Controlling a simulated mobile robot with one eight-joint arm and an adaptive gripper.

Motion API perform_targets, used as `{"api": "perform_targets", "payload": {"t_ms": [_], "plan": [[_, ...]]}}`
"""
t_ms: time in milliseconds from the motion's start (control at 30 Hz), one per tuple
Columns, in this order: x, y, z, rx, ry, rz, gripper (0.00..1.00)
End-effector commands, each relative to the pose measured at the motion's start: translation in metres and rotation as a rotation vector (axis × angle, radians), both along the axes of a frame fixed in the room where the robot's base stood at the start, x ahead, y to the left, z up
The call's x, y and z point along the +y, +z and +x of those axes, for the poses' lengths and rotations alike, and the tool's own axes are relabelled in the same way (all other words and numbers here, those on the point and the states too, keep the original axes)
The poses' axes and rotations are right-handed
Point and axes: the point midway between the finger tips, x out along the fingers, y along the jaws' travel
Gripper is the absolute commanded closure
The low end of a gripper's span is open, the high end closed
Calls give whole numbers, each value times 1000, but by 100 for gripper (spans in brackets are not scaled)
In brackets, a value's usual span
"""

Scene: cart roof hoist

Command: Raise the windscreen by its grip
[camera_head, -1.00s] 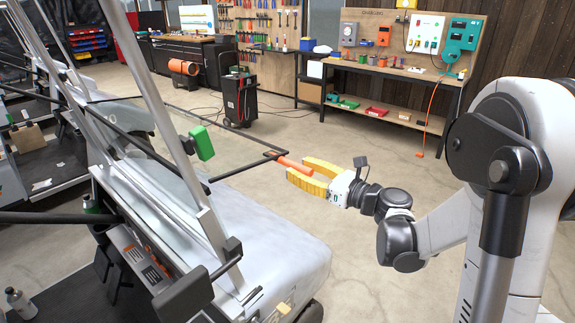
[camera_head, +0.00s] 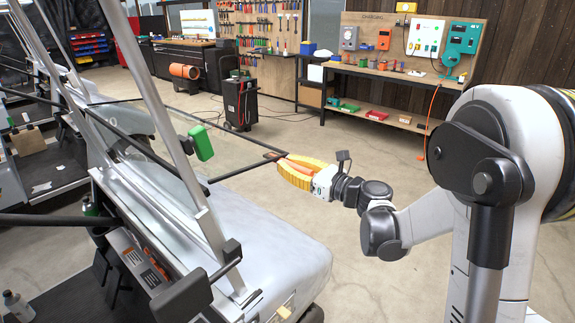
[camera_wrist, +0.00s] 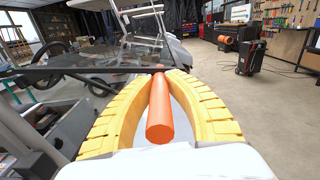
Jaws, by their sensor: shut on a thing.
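The windscreen's black frame (camera_head: 236,171) lies out flat over the cart's pale front body in the head view, and its dark pane shows in the wrist view (camera_wrist: 95,62). An orange grip (camera_wrist: 160,108) sticks out from the frame's outer edge towards me. My gripper (camera_head: 285,166) has yellow ribbed fingers and is shut around the orange grip. In the wrist view the two fingers (camera_wrist: 163,78) bend along both sides of the grip and come together near the frame's edge. In the head view the fingers mostly cover the grip.
The cart's upright grey posts (camera_head: 160,110) and a green block (camera_head: 200,143) stand left of my gripper. A black wheeled cabinet (camera_head: 239,103) and a workbench (camera_head: 385,80) stand farther back. The floor beyond my gripper is open.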

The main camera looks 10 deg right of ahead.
Motion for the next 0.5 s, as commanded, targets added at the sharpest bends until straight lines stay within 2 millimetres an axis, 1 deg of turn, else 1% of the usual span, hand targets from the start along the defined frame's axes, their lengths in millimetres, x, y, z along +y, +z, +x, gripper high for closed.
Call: {"api": "perform_targets", "payload": {"t_ms": [167, 267, 367, 500], "plan": [[-1, 10, 1, -18, -1, -24, 100], [-2, 21, 1, -41, -1, -55, 100], [-3, 37, 2, -76, -1, -103, 100], [-2, 65, 1, -142, -1, -191, 100]]}}
